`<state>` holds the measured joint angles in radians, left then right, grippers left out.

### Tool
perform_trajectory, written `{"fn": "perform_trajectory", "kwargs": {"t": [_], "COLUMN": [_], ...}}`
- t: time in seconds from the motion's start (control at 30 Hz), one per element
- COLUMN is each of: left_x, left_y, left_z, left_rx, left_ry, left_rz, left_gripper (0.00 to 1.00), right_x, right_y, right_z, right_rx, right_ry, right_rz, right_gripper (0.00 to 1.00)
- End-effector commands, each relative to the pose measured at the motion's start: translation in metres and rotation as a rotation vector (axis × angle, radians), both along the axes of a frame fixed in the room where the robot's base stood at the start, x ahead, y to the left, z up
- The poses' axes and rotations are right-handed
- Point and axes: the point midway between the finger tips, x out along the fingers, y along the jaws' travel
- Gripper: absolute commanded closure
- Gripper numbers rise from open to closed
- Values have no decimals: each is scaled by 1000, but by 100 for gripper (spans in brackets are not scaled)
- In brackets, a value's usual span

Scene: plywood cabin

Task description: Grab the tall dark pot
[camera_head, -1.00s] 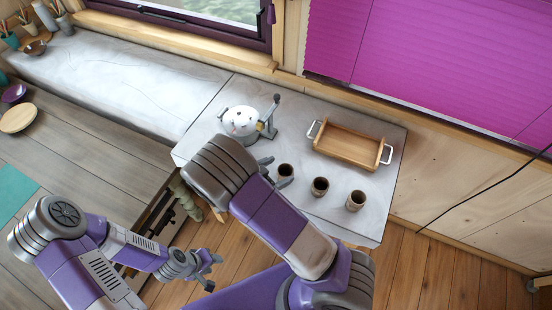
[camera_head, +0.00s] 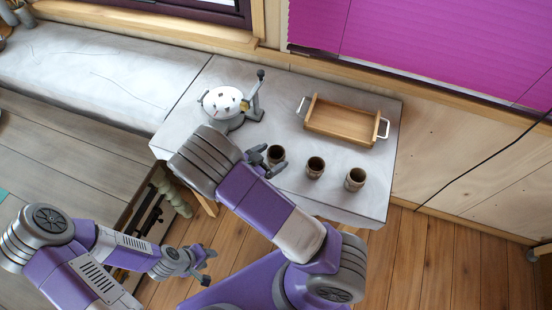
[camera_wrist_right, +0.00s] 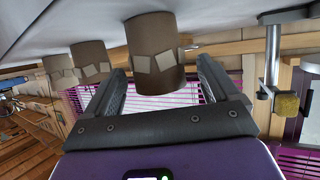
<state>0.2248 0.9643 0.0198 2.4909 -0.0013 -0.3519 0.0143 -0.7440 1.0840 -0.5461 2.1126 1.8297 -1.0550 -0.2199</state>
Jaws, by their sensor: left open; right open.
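Three brown pots stand upright on the grey table: a left pot (camera_head: 276,152), a middle pot (camera_head: 315,167) and a right pot (camera_head: 356,179). They look alike in the head view; the left one looks slightly darker. I cannot tell which is tallest. My right gripper (camera_head: 271,160) is open at the left pot. In the right wrist view, a brown pot with pale square patches (camera_wrist_right: 155,45) sits between the spread fingers of this gripper (camera_wrist_right: 163,72), with no clear grip on it. My left gripper (camera_head: 207,267) is open and empty, low over the floor.
A white and grey lidded vessel (camera_head: 222,101) with an upright handle stands behind my right gripper. A wooden tray (camera_head: 345,121) with white handles lies at the back right. The table's front right area (camera_head: 340,208) is clear.

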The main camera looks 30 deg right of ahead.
Motion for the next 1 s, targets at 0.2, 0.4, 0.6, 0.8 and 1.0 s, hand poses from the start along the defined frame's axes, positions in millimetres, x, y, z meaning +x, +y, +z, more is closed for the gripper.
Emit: {"fn": "perform_trajectory", "kwargs": {"t": [0.2,0.4,0.6,0.8,1.0], "left_x": [0,0,0,0,0], "left_y": [0,0,0,0,0], "left_z": [-1,-1,-1,-1,-1], "left_rx": [0,0,0,0,0], "left_ry": [0,0,0,0,0], "left_rz": [0,0,0,0,0], "left_gripper": [57,57,57,57,57], "right_x": [6,9,9,9,9], "right_y": [-31,-40,-39,-39,-39], "right_z": [-13,-17,-16,-16,-16], "right_rx": [-3,-1,-1,0,-1], "right_ry": [1,1,1,0,0], "right_rz": [-2,0,0,0,0], "right_gripper": [12,12,19,50,72]}}
